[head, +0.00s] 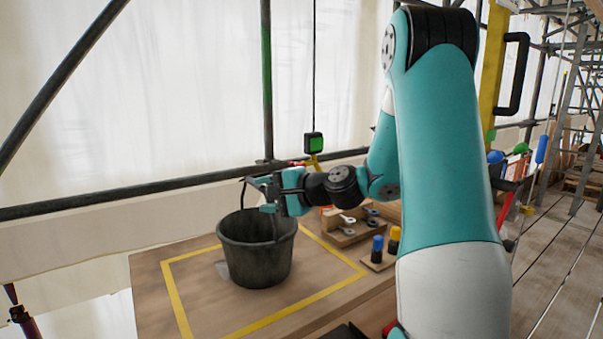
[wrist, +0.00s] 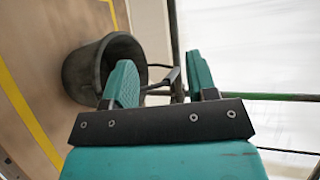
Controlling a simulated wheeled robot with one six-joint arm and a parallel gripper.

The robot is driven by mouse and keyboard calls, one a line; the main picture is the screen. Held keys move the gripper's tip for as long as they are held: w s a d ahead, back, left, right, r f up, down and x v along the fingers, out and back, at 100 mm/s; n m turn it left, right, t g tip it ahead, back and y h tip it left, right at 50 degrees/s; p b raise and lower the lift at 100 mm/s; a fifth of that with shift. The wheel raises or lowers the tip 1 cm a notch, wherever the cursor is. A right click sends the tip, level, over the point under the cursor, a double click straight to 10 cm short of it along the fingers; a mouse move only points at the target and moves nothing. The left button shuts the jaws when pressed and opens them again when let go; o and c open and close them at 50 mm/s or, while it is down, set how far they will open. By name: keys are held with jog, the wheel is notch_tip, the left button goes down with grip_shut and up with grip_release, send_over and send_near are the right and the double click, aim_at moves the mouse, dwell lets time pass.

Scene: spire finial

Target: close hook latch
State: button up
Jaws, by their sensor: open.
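A small black block with a green face hangs on a dark cable in the head view, and a yellow piece (head: 314,161) below it looks like the hook. A small red part (head: 297,163) shows beside it; I cannot tell whether it is the latch or whether the latch is open. My gripper (head: 263,188) is over the black bucket (head: 257,262), to the left of and below the yellow piece. In the wrist view my gripper (wrist: 160,78) is open, and the bucket's dark handle (wrist: 166,78) shows in the gap between its fingers. The hook is not identifiable there.
The bucket stands on a wooden table (head: 150,285) inside a yellow taped outline. A wooden rack with shackle-like parts (head: 347,228) and a blue-topped and a yellow-topped piece (head: 377,247) stand to its right. Scaffold tubes (head: 160,186) cross behind the table.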

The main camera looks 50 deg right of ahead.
jog(key=s+d+m+t+h, duration=0.1)
jog(key=s+d+m+h, duration=0.1)
jog(key=d+m+h, duration=0.3)
jog(key=s+d+f+m+t+h, duration=0.1)
jog(key=s+d+m, duration=0.1)
jog(key=d, duration=0.6)
jog(key=s+d+m+t+h, duration=0.1)
jog(key=s+d+m+h, duration=0.1)
jog(key=d+m+h, duration=0.3)
jog(key=w+d+y+p, duration=0.1)
jog(key=w+p, duration=0.1)
jog(key=w, duration=0.3)
jog(key=w+d+n+p, duration=0.1)
jog(key=w+d+p, duration=0.1)
jog(key=w, duration=0.4)
jog(key=w+d+y+p, duration=0.1)
jog(key=w+d+p, duration=0.1)
jog(key=w, duration=0.4)
jog(key=shift+y, duration=0.3)
jog(key=c, duration=0.9)
